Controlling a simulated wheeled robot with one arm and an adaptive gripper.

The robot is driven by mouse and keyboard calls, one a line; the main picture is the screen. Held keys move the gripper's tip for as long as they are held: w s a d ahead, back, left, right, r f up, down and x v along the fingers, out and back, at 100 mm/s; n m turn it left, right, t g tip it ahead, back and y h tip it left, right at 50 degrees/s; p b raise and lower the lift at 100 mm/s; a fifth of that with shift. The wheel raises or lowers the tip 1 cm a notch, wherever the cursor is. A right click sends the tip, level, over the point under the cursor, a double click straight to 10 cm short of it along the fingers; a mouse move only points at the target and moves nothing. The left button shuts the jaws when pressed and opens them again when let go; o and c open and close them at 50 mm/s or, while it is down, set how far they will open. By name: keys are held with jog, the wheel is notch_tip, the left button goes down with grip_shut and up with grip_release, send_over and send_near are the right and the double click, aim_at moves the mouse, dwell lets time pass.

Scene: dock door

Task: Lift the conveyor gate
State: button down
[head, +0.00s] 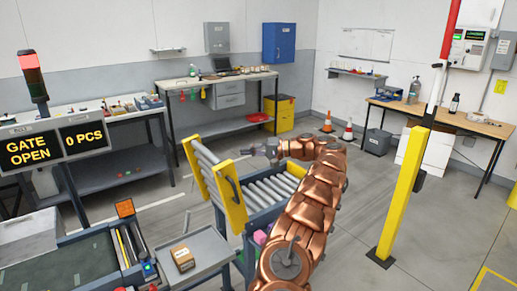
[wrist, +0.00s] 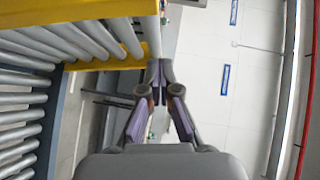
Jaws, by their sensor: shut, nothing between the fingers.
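The conveyor gate (head: 203,160) is a roller section between two yellow side bars, standing steeply raised at the left end of the flat roller conveyor (head: 272,193). A dark handle (head: 233,190) is on its nearer yellow bar. The sign (head: 56,146) reads "GATE OPEN" and "0 PCS". My gripper (head: 250,151) is shut and empty, just right of the gate's upper part and above the rollers. In the wrist view my gripper (wrist: 160,68) points past yellow framing (wrist: 100,12) and rollers (wrist: 20,80) on the left. I cannot tell whether it touches the gate.
A small carton (head: 182,258) sits on a grey stand at the front. A yellow post (head: 402,195) stands right of my arm. Workbenches (head: 215,80) line the back wall. Open floor lies between the conveyor and the back benches.

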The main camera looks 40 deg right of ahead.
jog(key=w+a+f+p, duration=0.1)
jog(key=w+a, duration=0.1)
jog(key=a, duration=0.4)
jog(key=shift+w+p, duration=0.35)
jog(key=shift+p, duration=0.05)
jog(key=shift+f, duration=0.15)
